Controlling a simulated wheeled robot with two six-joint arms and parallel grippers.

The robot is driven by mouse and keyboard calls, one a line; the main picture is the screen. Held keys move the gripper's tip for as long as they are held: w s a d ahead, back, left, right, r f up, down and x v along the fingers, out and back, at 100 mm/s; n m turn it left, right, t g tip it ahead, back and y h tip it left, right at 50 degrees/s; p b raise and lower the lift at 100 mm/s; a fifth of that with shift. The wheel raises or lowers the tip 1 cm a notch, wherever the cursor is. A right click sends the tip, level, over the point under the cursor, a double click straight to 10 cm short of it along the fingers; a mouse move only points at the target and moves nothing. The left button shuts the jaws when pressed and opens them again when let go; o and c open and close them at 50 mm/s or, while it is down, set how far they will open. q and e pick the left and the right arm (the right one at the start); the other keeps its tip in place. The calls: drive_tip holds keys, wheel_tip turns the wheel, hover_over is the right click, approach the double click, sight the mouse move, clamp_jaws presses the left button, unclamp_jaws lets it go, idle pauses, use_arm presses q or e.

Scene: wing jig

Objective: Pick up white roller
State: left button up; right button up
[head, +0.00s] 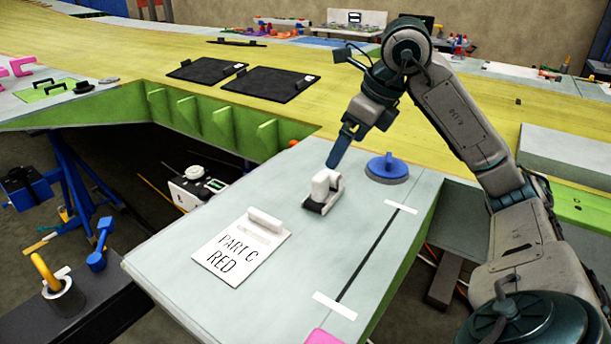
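A small white rounded object with a dark base (322,188), which looks like the white roller, stands on the pale grey panel (190,255). My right gripper (338,154) comes down from above, and its blue fingertips are just above and behind the top of this object. I cannot tell whether they touch it. The fingers show nearly edge-on, so the gap between them is hidden. A white cylindrical bar (265,219) lies along the top edge of a white card marked "PART C RED" (232,250). My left gripper is out of view.
A blue round-handled disc (387,168) stands right of the white object. Two black mats (270,83) lie on the yellow wing surface (120,45). A white device (197,188) sits below the panel's left edge. The panel's front left is clear apart from the card.

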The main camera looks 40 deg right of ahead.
sight(326, 176)
drive_tip(key=x, duration=0.5)
drive_tip(key=shift+f, duration=0.15)
drive_tip(key=x, duration=0.1)
drive_tip(key=p+x, duration=0.1)
drive_tip(key=x, duration=0.3)
drive_tip(key=shift+w+a+p, duration=0.3)
drive_tip(key=shift+a+p, duration=0.05)
drive_tip(key=shift+p, duration=0.05)
drive_tip(key=c, duration=1.1)
